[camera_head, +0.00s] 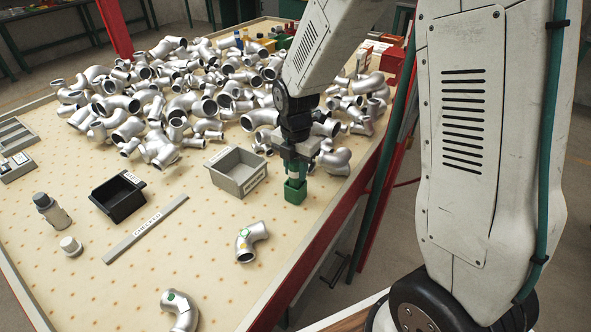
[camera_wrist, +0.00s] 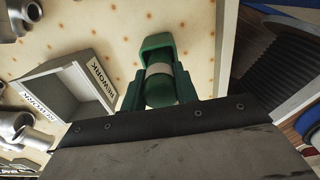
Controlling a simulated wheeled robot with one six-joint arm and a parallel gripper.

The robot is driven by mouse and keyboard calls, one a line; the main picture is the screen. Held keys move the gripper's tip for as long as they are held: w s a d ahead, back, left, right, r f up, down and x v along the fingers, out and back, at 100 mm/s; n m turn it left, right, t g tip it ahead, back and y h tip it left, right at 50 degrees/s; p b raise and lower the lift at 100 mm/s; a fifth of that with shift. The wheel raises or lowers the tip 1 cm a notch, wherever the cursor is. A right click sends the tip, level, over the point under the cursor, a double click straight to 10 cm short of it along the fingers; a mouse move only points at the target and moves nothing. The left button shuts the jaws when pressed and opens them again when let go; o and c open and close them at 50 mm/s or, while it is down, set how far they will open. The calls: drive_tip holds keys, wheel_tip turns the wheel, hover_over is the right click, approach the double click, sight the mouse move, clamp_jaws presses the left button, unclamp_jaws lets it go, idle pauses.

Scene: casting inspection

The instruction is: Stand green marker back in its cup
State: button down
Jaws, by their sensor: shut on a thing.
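My gripper (camera_head: 297,165) points down near the table's right edge. The wrist view shows its dark green fingers (camera_wrist: 160,92) shut on the green marker (camera_wrist: 160,84), which has a pale band. The green cup (camera_head: 295,191), square and open-topped, stands on the table directly below the gripper. In the wrist view the cup (camera_wrist: 156,42) lies just beyond the marker, lined up with it. The marker's lower end is at or in the cup's mouth; I cannot tell how deep. The fingers hide most of the marker in the head view.
A grey bin (camera_head: 238,172) stands just left of the cup, with a black bin (camera_head: 118,198) farther left. A big heap of metal pipe castings (camera_head: 190,95) fills the back. A marked elbow casting (camera_head: 251,241) lies in front. Bare table lies around the cup's front.

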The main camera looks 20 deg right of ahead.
drive_tip(key=shift+f, duration=0.3)
drive_tip(key=shift+f, duration=0.1)
drive_tip(key=shift+f, duration=0.15)
drive_tip(key=c, duration=1.1)
unclamp_jaws()
